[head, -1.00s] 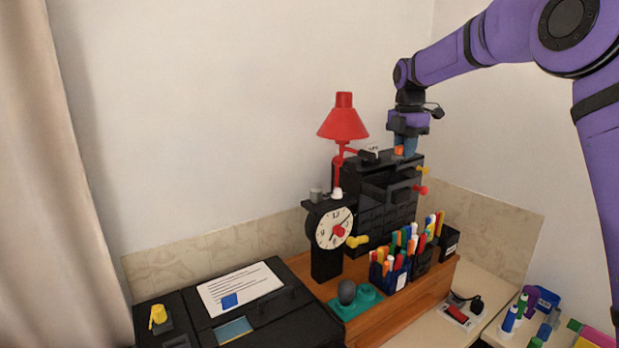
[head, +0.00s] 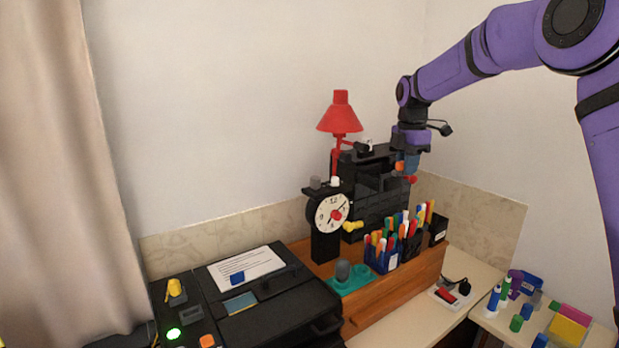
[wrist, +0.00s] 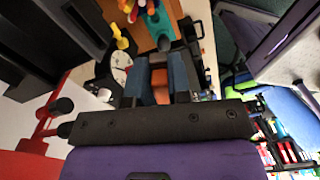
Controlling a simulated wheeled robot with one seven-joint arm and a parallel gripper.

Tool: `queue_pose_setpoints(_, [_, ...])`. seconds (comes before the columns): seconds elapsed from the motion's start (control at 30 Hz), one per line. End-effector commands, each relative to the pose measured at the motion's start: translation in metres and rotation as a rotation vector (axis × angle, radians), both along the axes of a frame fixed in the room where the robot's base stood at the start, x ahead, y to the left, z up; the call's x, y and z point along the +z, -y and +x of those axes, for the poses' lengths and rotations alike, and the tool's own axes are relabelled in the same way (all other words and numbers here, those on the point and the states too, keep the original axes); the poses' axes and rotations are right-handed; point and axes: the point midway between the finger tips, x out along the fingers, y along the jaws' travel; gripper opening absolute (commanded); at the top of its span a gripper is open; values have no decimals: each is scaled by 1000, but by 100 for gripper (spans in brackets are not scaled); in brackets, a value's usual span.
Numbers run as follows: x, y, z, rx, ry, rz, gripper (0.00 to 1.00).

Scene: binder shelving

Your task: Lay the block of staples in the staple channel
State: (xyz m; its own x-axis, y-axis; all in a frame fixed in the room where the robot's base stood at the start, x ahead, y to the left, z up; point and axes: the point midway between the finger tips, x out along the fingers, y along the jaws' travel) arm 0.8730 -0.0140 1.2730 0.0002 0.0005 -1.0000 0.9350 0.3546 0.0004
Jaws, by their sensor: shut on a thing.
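My gripper (head: 408,168) is in the head view at the right end of the black drawer cabinet, with its blue fingers pointing down. An orange patch shows at its lower left side. I cannot pick out the block of staples for sure. I cannot make out a staple channel in either view.
Pen holders (head: 381,262) crowd the wooden unit's front. A black printer (head: 285,313) is at left; a red-switched box (head: 446,297) lies at lower right.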

Motion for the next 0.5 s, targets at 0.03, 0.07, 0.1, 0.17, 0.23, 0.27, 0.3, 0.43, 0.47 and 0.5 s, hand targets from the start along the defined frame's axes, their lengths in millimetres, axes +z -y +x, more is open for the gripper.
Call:
queue_pose_setpoints(0.03, [-7,1,-3,-31,-2,-1,0])
queue_pose_setpoints(0.07, [-12,2,-4,-55,-3,-1,0])
queue_pose_setpoints(0.1, [-18,3,-7,-91,-3,-1,0])
queue_pose_setpoints(0.17, [-28,5,-10,-143,-3,-1,0])
queue_pose_setpoints(0.23, [-43,7,-15,-221,-4,-1,0])
queue_pose_setpoints(0.27, [-50,8,-17,-256,-5,-2,0])
queue_pose_setpoints(0.3, [-60,10,-21,-313,-5,-2,0])
queue_pose_setpoints(0.43, [-102,16,-36,-533,-7,-4,0])
queue_pose_setpoints(0.47, [-113,18,-39,-588,-7,-4,0])
queue_pose_setpoints(0.5, [-127,20,-44,-662,-8,-4,0])
